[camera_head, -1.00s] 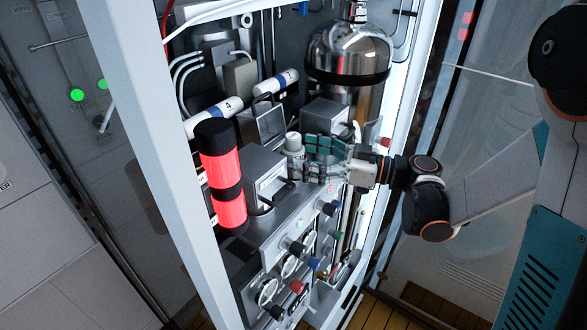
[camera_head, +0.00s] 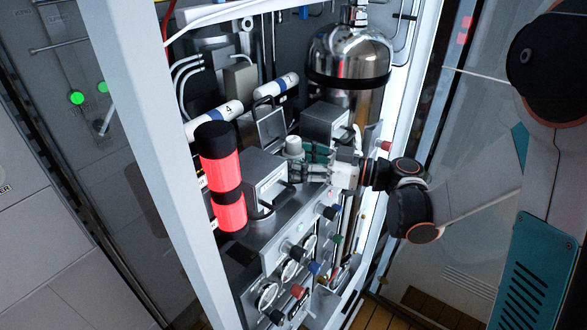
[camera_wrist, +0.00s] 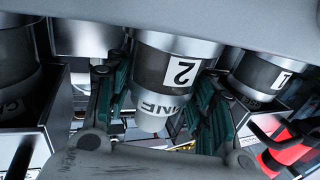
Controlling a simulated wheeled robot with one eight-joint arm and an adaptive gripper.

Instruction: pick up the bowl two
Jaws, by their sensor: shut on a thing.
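Bowl two is a grey metal cylinder (camera_wrist: 180,65) with a white label "2" and a pale, narrower end, at the centre of the wrist view. In the head view only its whitish top (camera_head: 293,143) shows clearly; the rest is hidden by the fingers and nearby boxes. My gripper (camera_head: 301,157) reaches in from the right with its green-grey fingers closed around it. In the wrist view the two fingers of my gripper (camera_wrist: 160,103) stand on either side of the cylinder, shut on it. The cylinder sits among the metal boxes of the panel.
A cylinder labelled "1" (camera_wrist: 262,75) is close on the right in the wrist view. A metal box (camera_head: 265,180) stands left of the gripper, another (camera_head: 325,120) behind.

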